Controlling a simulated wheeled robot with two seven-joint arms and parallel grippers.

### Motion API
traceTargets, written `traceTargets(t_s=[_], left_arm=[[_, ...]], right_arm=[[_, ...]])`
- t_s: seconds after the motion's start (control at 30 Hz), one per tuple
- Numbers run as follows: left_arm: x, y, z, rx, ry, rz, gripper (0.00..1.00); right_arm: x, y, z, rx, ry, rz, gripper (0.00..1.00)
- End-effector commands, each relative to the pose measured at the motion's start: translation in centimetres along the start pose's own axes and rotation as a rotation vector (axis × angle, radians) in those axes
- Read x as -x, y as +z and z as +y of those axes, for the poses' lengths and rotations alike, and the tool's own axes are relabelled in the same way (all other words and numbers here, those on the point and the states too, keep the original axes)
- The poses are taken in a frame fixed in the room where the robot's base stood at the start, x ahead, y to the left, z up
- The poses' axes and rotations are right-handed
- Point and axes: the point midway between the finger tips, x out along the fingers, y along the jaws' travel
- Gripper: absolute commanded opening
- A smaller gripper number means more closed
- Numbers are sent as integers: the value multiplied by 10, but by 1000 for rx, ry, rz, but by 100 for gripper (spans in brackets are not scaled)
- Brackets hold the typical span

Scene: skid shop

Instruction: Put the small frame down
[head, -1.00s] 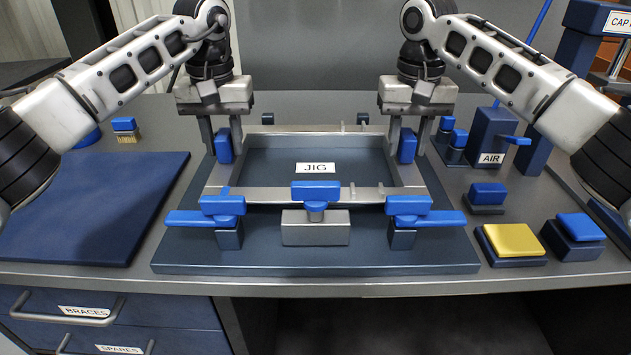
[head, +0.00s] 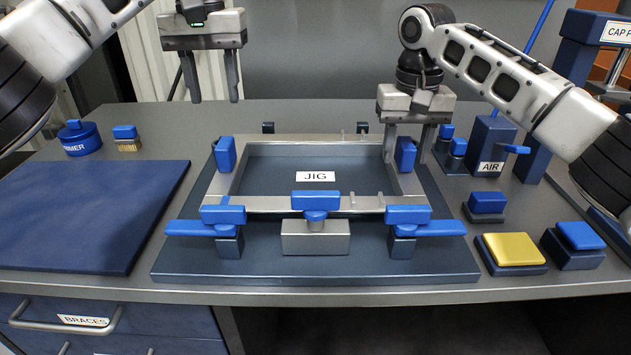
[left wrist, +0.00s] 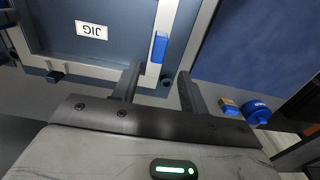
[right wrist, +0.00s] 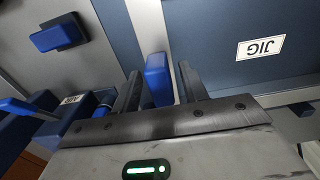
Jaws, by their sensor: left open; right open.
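The small frame (head: 268,204) is a grey metal rectangle lying flat on the dark blue jig plate (head: 330,262), around the area labelled JIG. Blue clamps stand along it, among them the front middle one (head: 316,200). My left gripper (head: 210,92) is open and empty, raised above the bench behind the jig's left side; its fingers also show in the left wrist view (left wrist: 160,88). My right gripper (head: 405,150) is open at the frame's right side, low down, its fingers on either side of a blue clamp pad (right wrist: 157,80) in the right wrist view.
A bare blue mat (head: 90,215) lies to the left. A blue round tin (head: 80,138) and a brush (head: 126,138) stand behind it. To the right are the AIR block (head: 490,145), a yellow-topped button (head: 513,249) and blue-topped buttons (head: 580,236).

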Motion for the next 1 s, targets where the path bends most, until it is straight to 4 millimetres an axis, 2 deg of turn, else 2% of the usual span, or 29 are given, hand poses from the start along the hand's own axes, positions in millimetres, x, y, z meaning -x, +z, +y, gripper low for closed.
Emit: traceTargets(t_s=[0.17,0.27,0.6,0.73,1.0], left_arm=[[10,0,0,1,-1,-1,44],[11,0,0,0,-1,-1,44],[10,0,0,1,-1,-1,44],[10,0,0,1,-1,-1,44],[10,0,0,1,-1,-1,44]], right_arm=[[5,0,0,0,0,1,44],[17,0,-1,1,-2,3,44],[88,0,0,-1,0,4,44],[108,0,0,-1,2,2,44],[121,0,0,0,0,0,44]])
